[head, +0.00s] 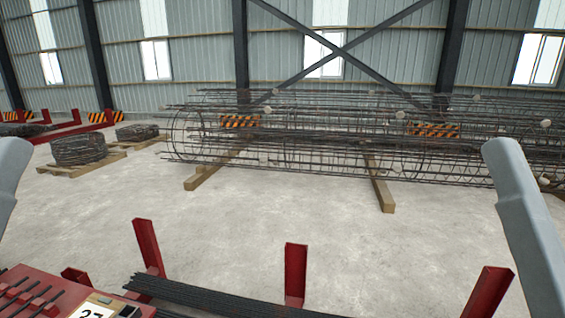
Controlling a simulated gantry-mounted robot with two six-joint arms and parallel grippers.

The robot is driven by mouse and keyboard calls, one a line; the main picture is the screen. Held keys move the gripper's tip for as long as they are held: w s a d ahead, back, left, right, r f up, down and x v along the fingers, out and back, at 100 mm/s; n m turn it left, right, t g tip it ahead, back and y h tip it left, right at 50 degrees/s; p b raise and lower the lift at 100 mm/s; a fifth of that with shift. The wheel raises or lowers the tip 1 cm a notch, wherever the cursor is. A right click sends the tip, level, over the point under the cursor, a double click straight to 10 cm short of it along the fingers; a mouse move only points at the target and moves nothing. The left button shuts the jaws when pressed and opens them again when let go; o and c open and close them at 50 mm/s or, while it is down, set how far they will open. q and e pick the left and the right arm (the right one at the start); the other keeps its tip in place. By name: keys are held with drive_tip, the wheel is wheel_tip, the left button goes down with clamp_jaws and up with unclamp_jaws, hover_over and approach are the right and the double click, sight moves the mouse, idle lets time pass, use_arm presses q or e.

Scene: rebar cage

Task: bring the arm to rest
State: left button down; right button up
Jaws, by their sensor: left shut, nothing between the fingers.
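The pale grey links of my left arm (10,175) and right arm (525,220) hang at the two sides of the head view. At the bottom edge, a small dark part that looks like my left gripper (128,311) shows beside a white plate with a number, cut off by the frame. It is shut and I see nothing held in it. My right gripper is below the frame and out of view. A long rebar cage (330,135) lies across the floor at the back, apart from both arms.
A red rack with upright posts (295,275) holds a bundle of dark bars (215,297) at the front. Thin rods lie on a red stand (35,290) at bottom left. Timber beams (380,190) support the cage. Wire coils (78,150) sit on pallets. The middle floor is clear.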

wheel_tip(320, 180, up, 30)
drive_tip(key=p, duration=2.6)
drive_tip(key=shift+p, duration=0.35)
drive_tip(key=shift+f, duration=0.2)
